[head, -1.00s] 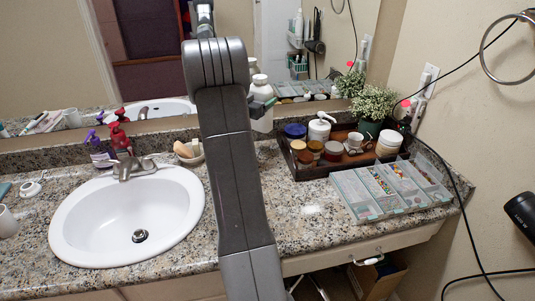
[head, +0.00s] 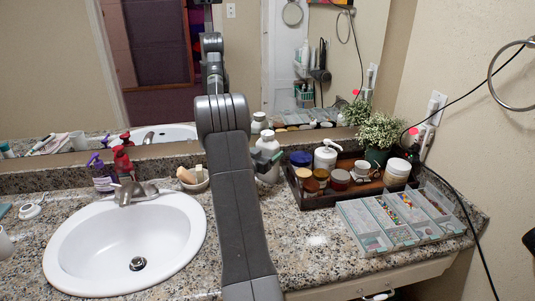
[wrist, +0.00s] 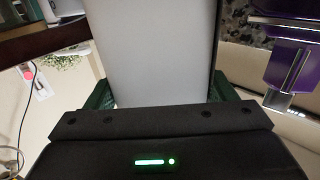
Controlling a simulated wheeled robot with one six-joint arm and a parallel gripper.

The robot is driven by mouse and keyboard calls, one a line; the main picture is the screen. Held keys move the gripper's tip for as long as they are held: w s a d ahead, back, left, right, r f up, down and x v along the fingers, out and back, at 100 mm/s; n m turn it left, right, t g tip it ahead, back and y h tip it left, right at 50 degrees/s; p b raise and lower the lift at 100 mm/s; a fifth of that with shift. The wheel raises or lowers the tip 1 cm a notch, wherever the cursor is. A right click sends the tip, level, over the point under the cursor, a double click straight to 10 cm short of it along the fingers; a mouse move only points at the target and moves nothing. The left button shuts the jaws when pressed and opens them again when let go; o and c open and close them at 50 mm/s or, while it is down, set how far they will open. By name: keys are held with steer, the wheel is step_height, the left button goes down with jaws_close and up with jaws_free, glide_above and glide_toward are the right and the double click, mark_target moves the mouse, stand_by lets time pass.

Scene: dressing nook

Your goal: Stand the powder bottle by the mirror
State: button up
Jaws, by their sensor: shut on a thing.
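The powder bottle (head: 268,146) is white and upright at the back of the counter, in front of the mirror (head: 250,75), partly hidden behind my arm. Its base appears at or just above the counter; I cannot tell if it touches. My gripper (head: 274,158) is mostly hidden by my arm in the head view. In the wrist view the bottle (wrist: 155,50) fills the middle, between the green fingers of my gripper (wrist: 160,95), which is shut on it. The bottle's reflection shows in the mirror.
A dark tray (head: 310,200) with jars stands right of the bottle, close by. A clear divided organizer (head: 400,238) lies in front of it. A small bowl (head: 195,184), the sink (head: 125,240) and pump bottles (head: 102,175) are to the left.

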steer(key=shift+r, duration=0.1)
steer(key=shift+f, duration=0.2)
steer(key=o, duration=1.2)
steer(key=shift+c, duration=0.2)
steer(key=shift+r, duration=0.1)
steer(key=shift+s+r, duration=0.1)
steer(key=shift+r, duration=0.05)
steer(key=v, duration=1.2)
steer(key=shift+b, duration=0.35)
